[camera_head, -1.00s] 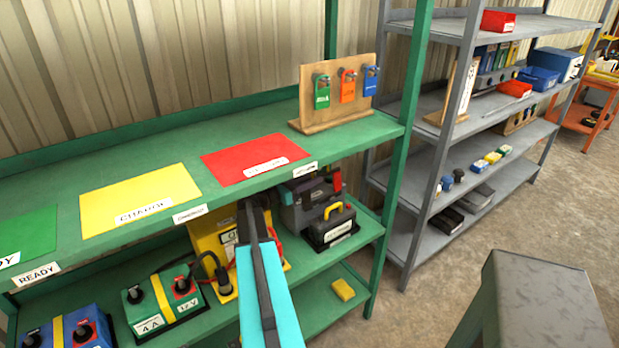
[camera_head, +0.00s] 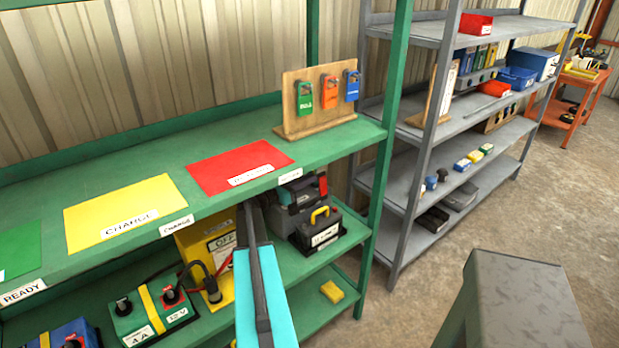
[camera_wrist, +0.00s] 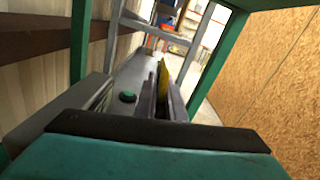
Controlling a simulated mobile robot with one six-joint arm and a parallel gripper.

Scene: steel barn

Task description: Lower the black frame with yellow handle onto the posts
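A black block-like item with a yellow handle (camera_head: 320,226) and a white label sits upright on the green rack's middle shelf, right of my arm. It looks like the black frame; its underside and any posts are hidden. A grey battery-like box (camera_head: 291,197) stands behind it. My gripper's tip (camera_head: 250,212) is left of both, partly lost against dark things.
The upper shelf (camera_head: 150,165) lies closely above my gripper. A yellow unit marked OFF (camera_head: 190,245) and a green box (camera_head: 150,312) with cables stand left of the arm. The rack's right post (camera_head: 377,210) and a grey bench (camera_head: 525,305) bound the right side.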

